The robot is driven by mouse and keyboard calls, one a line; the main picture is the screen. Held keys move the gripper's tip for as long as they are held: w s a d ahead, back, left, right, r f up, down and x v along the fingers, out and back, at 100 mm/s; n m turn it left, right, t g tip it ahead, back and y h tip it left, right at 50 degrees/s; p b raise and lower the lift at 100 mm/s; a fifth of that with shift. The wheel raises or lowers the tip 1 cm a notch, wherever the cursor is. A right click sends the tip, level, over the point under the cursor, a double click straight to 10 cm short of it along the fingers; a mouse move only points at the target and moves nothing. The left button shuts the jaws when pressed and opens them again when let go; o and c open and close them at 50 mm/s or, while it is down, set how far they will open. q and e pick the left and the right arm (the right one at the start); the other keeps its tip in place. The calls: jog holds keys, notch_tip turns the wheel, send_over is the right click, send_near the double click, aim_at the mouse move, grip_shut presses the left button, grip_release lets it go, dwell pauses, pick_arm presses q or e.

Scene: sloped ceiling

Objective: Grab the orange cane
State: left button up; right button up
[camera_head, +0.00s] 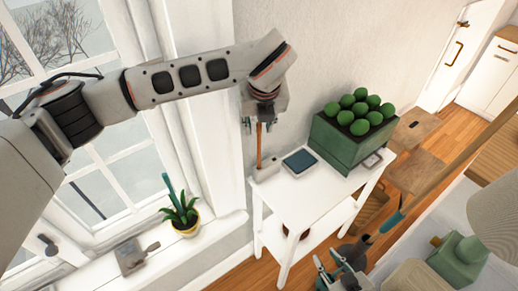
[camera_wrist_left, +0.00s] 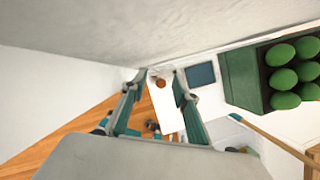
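The orange cane (camera_head: 259,148) is a thin orange-brown upright stick beside the wall, at the near left end of a white table. My left gripper (camera_head: 258,118) points down over its upper part. In the left wrist view the cane (camera_wrist_left: 160,84) shows end-on between the two spread fingers of my left gripper (camera_wrist_left: 159,77). These fingers look open, with a gap to the cane. My right gripper (camera_head: 336,264) is low at the bottom of the head view, away from the cane, with its fingers apart and nothing seen between them.
The white table (camera_head: 318,188) carries a dark blue tablet-like item (camera_head: 299,161) and a green box (camera_head: 345,143) of green balls right of the cane. A potted plant (camera_head: 183,215) stands on the windowsill at left. A long wooden stick (camera_head: 450,167) slants at right.

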pick_arm(q)
jog(key=shift+w+f, duration=0.2)
jog(key=shift+f, duration=0.35)
grip_shut()
jog(key=shift+r, duration=0.15)
